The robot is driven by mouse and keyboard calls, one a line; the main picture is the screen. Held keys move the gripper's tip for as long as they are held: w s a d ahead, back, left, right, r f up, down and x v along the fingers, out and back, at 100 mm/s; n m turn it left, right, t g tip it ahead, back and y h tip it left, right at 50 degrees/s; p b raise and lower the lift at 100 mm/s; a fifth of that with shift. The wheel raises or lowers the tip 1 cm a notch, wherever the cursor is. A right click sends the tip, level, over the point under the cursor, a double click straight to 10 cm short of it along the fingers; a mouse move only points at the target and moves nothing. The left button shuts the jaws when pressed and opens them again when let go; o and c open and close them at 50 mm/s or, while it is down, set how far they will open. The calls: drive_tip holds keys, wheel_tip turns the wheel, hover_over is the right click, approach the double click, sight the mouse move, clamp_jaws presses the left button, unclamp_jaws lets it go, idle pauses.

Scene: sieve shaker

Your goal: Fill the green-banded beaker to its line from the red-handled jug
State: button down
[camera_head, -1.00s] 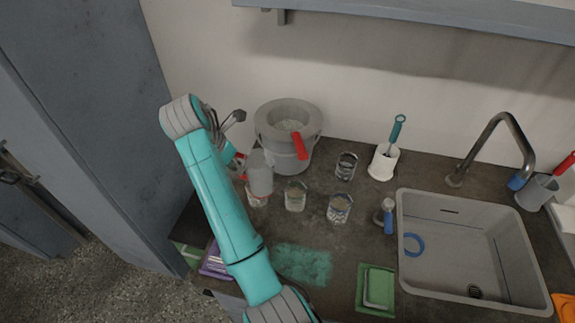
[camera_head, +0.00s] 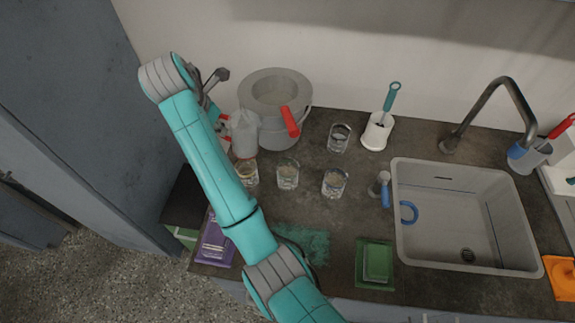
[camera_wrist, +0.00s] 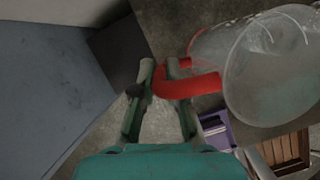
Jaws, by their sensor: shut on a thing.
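My gripper (camera_wrist: 162,72) is shut on the red handle (camera_wrist: 195,84) of the clear jug (camera_wrist: 268,75). In the head view the jug (camera_head: 243,138) is behind the leftmost glass beaker (camera_head: 247,174), left of the grey pot; I cannot tell how far it is above the counter. A middle beaker (camera_head: 288,175), a right beaker (camera_head: 335,184) and a back beaker (camera_head: 339,138) stand apart on the counter. The front three seem to hold something pale. Their bands and fill lines are too small to read, so I cannot tell which is green-banded.
A brush holder (camera_head: 377,134), a blue-handled tool (camera_head: 385,190), a green sponge tray (camera_head: 375,262) and the sink (camera_head: 455,225) lie to the right. A purple item (camera_head: 215,242) is at the front left.

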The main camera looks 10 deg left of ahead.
sight(227, 119)
drive_tip(key=shift+s+d+r+m+t+y, duration=0.1)
drive_tip(key=shift+d+r+m+t+y, duration=0.05)
drive_tip(key=shift+d+r+y, duration=0.35)
drive_tip(key=shift+s+d+r+m+t+y, duration=0.15)
drive_tip(key=shift+d+r+y, duration=0.1)
drive_tip(key=shift+r+y, duration=0.35)
drive_tip(key=shift+s+d+r+t+y, duration=0.15)
drive_tip(key=shift+d+r+y, duration=0.15)
drive_tip(key=shift+d+y, duration=0.25)
drive_tip(key=shift+d+r+t+y, duration=0.15)
drive_tip(key=shift+d+r+y, duration=0.15)
drive_tip(key=shift+d+y, duration=0.2)
drive_tip(key=d+r+y, duration=0.1)
drive_tip(key=r+y, duration=0.1)
drive_tip(key=shift+s+d+r+m+t, duration=0.2)
drive_tip(key=shift+d+r+m+t, duration=0.1)
drive_tip(key=shift+d+r+m, duration=0.1)
drive_tip(key=shift+s+d+r+t+y, duration=0.15)
drive_tip(key=shift+d+r+y, duration=0.15)
drive_tip(key=shift+r+y, duration=0.25)
drive_tip(key=shift+d+r+t+y, duration=0.15)
drive_tip(key=shift+d+r+y, duration=0.1)
drive_tip(key=shift+r+y, duration=0.25)
drive_tip(key=shift+d+r+m+y+p, duration=0.3)
drive_tip(key=shift+r+m+p, duration=0.15)
drive_tip(key=shift+r, duration=0.1)
